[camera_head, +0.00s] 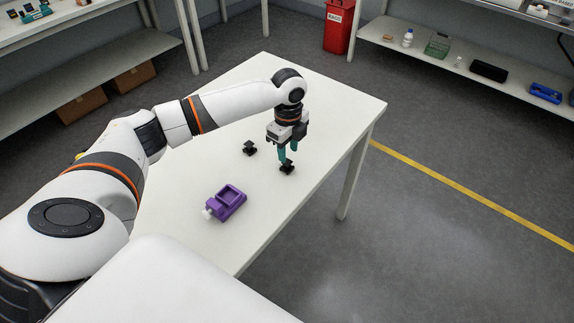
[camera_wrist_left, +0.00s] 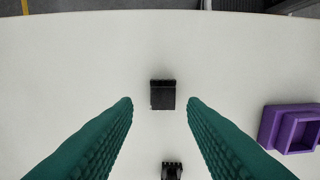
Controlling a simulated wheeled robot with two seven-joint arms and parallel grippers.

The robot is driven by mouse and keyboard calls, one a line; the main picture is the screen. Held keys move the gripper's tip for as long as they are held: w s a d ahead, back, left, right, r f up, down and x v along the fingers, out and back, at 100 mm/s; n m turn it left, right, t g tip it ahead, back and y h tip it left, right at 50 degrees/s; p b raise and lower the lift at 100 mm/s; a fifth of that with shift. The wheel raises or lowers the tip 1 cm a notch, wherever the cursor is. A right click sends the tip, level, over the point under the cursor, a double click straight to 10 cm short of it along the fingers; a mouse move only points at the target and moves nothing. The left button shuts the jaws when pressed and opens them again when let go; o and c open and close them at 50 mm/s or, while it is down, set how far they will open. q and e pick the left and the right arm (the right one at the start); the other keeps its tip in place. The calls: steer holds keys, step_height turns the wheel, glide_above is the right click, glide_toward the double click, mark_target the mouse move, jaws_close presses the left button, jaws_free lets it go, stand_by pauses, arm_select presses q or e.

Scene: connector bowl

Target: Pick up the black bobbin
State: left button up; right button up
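Two small black pieces that look alike lie on the white table; I cannot tell for certain which is the bobbin. One black piece (camera_head: 287,169) is right under my left gripper (camera_head: 286,162). In the left wrist view this black piece (camera_wrist_left: 162,95) shows as a dark block between the two green fingertips (camera_wrist_left: 159,100), with a gap on each side. The left gripper is open and points down. The other black piece (camera_head: 249,148) lies farther left, clear of the fingers; it shows cut off at the bottom of the wrist view (camera_wrist_left: 172,171). My right gripper is not in view.
A purple holder (camera_head: 231,199) with a white knob lies nearer on the white table (camera_head: 180,235); it also shows at the right of the wrist view (camera_wrist_left: 268,125). The table's right edge is close to the gripper. Shelves and a red bin (camera_head: 338,27) stand behind.

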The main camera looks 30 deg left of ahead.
mark_target(288, 163)
arm_select(q)
steer(key=f, duration=0.4)
steer(key=shift+s+d, duration=0.15)
steer(key=shift+d, duration=0.05)
jaws_close()
steer(key=shift+r, duration=0.1)
